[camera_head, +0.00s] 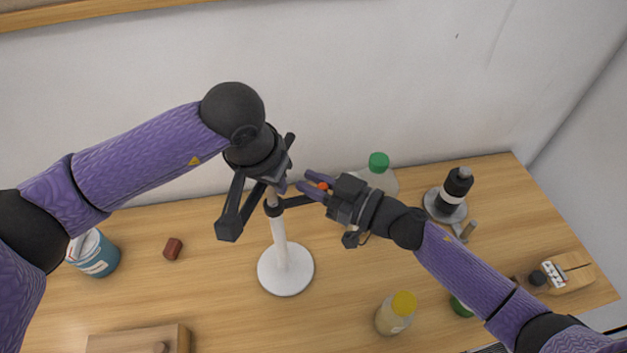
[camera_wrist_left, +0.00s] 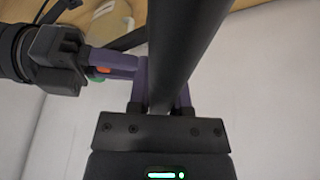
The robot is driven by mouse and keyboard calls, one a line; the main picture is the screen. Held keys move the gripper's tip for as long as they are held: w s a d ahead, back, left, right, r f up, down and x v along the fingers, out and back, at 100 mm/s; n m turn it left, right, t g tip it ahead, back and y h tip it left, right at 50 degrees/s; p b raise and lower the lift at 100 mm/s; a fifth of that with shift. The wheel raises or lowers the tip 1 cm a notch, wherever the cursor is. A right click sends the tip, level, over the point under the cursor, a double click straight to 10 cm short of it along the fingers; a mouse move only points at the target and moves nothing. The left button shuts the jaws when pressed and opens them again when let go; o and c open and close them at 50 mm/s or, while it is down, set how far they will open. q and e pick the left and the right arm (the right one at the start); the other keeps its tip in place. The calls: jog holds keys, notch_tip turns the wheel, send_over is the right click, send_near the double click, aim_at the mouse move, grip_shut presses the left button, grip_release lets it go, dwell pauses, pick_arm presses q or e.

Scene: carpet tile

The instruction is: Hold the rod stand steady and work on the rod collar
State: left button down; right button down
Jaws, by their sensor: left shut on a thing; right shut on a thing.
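The rod stand has a round white base (camera_head: 285,268) on the table and an upright white rod (camera_head: 279,238). A black rod collar (camera_head: 273,207) sits on the rod, with a dark side arm (camera_head: 297,201) pointing right. My left gripper (camera_head: 276,184) is shut on the rod above the collar; in the left wrist view a dark shaft (camera_wrist_left: 184,45) stands between its purple fingers (camera_wrist_left: 163,95). My right gripper (camera_head: 314,186) is shut on a small orange-red piece (camera_head: 323,186), right of the rod. Whether that piece joins the collar is hidden. It also shows in the left wrist view (camera_wrist_left: 98,70).
A green-capped bottle (camera_head: 379,163) stands behind my right gripper. A yellow-capped bottle (camera_head: 396,314) is at the front. Table around the base is clear.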

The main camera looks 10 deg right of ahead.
jog(key=shift+s+d, duration=0.1)
jog(key=shift+s+a+r+m+t+h, duration=0.1)
jog(key=shift+s+m+t+h, duration=0.75)
jog(key=shift+m+h, duration=0.65)
jog(key=shift+s+a+f+m+t+h, duration=0.1)
jog(key=shift+s+m+t+h, duration=0.5)
jog(key=shift+m+t+h, duration=0.9)
jog(key=shift+s+a+r+m+t+h, duration=0.1)
jog(key=shift+s+m+t+h, duration=0.6)
jog(key=shift+h, duration=1.4)
jog(key=shift+s, duration=0.1)
jog(key=c, duration=0.5)
grip_release()
jog(key=shift+c, duration=0.2)
jog(key=s+d, duration=0.2)
jog(key=s, duration=1)
